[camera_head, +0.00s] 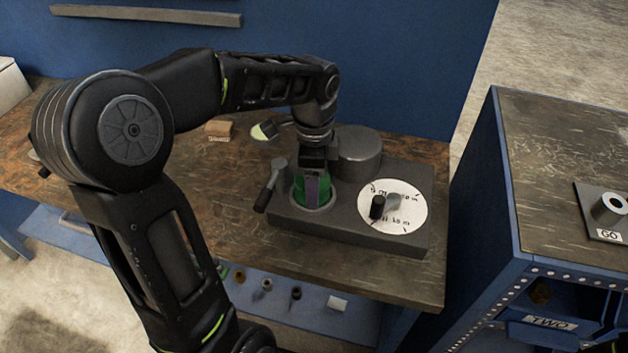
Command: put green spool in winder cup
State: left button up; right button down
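The green spool (298,190) is at the round winder cup (316,208) on the left part of the grey winder box (345,236). Its lower part is within the cup's rim; whether it rests on the bottom is hidden. My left gripper (312,190) points down at the spool, with one finger across its near side. The other finger is hidden, so I cannot tell whether the fingers press on the spool. My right gripper is out of view.
A crank lever (270,186) stands left of the cup, a grey cylinder (359,152) behind it, and a white dial (408,216) to the right. A small brown block (219,129) lies on the bench (180,205). A blue cabinet (505,205) stands right, across a gap.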

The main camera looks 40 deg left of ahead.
pick_arm(q)
jog(key=shift+f, duration=0.2)
jog(key=o, duration=1.4)
jog(key=shift+r, duration=0.2)
jog(key=shift+r, duration=0.15)
notch_tip(320, 180, up, 9)
jog(key=shift+r+p, duration=0.9)
jog(key=shift+r, duration=0.5)
